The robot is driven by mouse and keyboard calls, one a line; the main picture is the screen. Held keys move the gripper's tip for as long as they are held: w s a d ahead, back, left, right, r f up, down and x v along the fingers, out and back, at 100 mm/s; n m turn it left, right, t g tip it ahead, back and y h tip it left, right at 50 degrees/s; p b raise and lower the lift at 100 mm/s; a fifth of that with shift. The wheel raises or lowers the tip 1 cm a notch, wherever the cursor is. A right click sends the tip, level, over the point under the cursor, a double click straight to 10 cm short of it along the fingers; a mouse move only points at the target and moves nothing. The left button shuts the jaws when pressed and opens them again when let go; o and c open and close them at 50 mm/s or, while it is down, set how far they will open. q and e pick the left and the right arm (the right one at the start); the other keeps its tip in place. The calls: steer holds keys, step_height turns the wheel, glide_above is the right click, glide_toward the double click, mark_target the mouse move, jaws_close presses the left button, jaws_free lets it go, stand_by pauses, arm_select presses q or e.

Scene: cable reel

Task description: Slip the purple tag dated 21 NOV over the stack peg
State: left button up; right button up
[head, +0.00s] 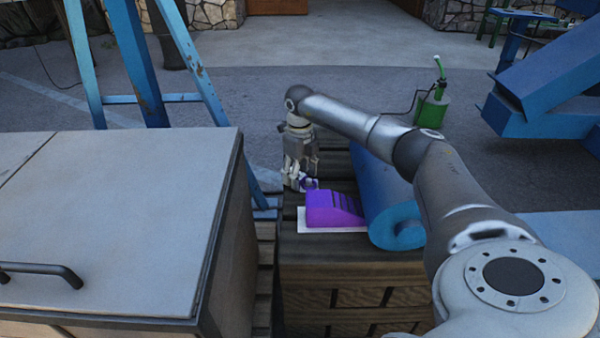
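My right gripper (302,183) points down over the far left part of the slatted wooden crate top. A small dark purple piece (310,184) shows at its fingertips. It is too small to tell whether the fingers are closed on it, whether it is a tag, or any date on it. A bright purple stepped block (331,209) lies just in front of the gripper on a white sheet (314,228). I cannot make out a stack peg; it may be hidden by the gripper or block. My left gripper is out of view.
The wooden crate (350,268) carries a rolled blue mat (397,226) right of the purple block. A grey-topped cabinet (105,225) stands close on the left. Blue trestle legs (140,60) rise behind. A green pump can (433,105) stands on the floor beyond my arm.

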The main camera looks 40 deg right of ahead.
steer(key=shift+r, duration=0.1)
step_height(320, 180, up, 12)
stand_by(0.6)
